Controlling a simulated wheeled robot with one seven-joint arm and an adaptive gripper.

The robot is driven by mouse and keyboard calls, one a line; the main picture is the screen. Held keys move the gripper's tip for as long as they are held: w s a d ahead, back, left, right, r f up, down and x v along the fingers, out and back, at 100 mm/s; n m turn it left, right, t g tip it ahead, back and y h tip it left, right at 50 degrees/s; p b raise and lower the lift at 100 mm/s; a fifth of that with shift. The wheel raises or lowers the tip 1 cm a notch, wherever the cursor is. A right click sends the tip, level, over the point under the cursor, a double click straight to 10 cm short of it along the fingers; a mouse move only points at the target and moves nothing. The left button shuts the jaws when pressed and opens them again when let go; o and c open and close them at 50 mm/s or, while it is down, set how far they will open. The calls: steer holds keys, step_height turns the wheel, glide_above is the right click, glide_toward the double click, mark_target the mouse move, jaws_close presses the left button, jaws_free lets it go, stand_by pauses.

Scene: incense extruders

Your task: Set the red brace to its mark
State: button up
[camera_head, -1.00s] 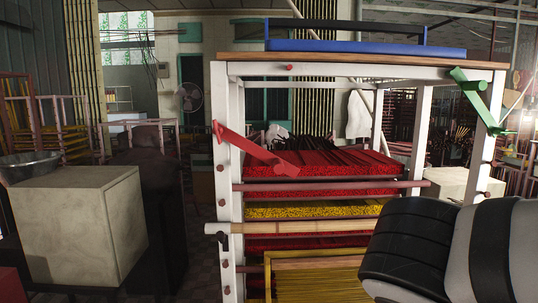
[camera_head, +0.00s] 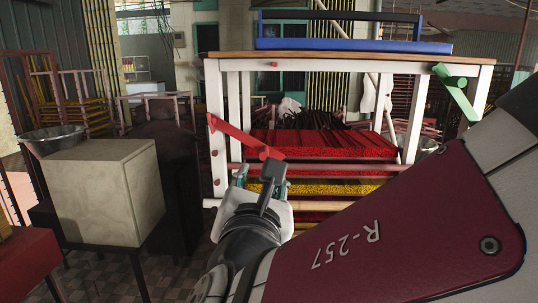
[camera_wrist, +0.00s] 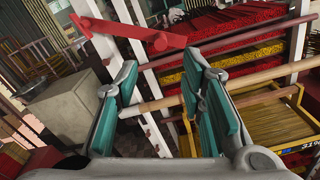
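The red brace (camera_head: 238,137) is a flat bar at the upper left front of the white rack (camera_head: 217,110). It slants down to the right from the left post, its lower end hanging free in front of the red incense. In the wrist view the brace (camera_wrist: 125,33) lies just beyond my fingers, its round end at the right. My gripper (camera_head: 262,178) is just below the brace's lower end. In the wrist view my gripper (camera_wrist: 160,65) has its teal fingers wide apart, with nothing between them touching both. I cannot tell which spot is the mark.
A green brace (camera_head: 457,92) is on the rack's right post. A blue tray (camera_head: 350,46) stands on the rack's top. A bamboo rail (camera_wrist: 165,102) crosses behind my fingers. A pale block (camera_head: 100,195) and metal bowl (camera_head: 52,140) stand at the left.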

mark_target(264, 158)
steer(key=w, duration=1.1)
steer(key=shift+w+d, duration=0.1)
steer(key=shift+d, duration=0.1)
jaws_close()
